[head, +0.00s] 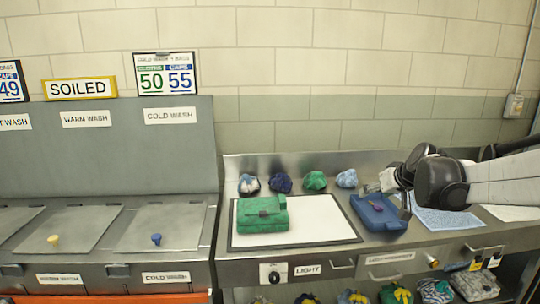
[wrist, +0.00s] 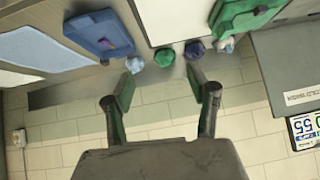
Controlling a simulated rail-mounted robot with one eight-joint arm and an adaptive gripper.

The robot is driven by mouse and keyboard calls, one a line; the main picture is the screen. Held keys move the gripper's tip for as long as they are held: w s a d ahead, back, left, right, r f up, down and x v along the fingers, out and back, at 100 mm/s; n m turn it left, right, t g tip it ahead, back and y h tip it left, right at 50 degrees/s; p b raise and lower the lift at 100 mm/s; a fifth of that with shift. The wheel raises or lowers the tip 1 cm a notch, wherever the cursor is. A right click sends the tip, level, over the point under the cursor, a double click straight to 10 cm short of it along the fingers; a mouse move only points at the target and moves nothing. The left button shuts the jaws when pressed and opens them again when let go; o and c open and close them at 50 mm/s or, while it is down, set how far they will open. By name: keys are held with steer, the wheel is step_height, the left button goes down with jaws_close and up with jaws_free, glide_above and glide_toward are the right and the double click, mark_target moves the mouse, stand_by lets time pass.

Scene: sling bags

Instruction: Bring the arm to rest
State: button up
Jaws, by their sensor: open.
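My gripper (wrist: 164,82) is open in the wrist view, its two dark and green fingers spread apart with nothing between them. In the head view my gripper (head: 390,196) hangs at the end of my arm, which reaches in from the right edge, over the right part of the counter. It overlaps the blue tray (head: 373,218) in the picture; I cannot tell how high above it is. The tray also shows at the upper left in the wrist view (wrist: 85,28), with a small purple item in it.
A folded green bag (head: 262,214) lies on the white lit panel (head: 325,222). Several cloth bundles stand along the back wall, including a green one (head: 315,180). A light blue mat (head: 445,218) lies right of the tray. Laundry bins with lids (head: 165,226) stand at left.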

steer(key=s+a+r, duration=0.2)
steer(key=s+a, duration=0.4)
steer(key=s, duration=0.5)
steer(key=s+a+f, duration=0.1)
steer(key=s+f, duration=0.1)
steer(key=s, duration=0.6)
steer(key=s+a+f+g+h, duration=0.1)
steer(key=s+a+f, duration=0.1)
steer(key=s, duration=0.6)
steer(key=s+a+f+g, duration=0.1)
steer(key=s+a+f, duration=0.1)
steer(key=s, duration=0.6)
steer(key=shift+s+a+f+m+h, duration=0.2)
steer(key=shift+s+f+m+h, duration=0.1)
steer(key=shift+s+f+m, duration=0.1)
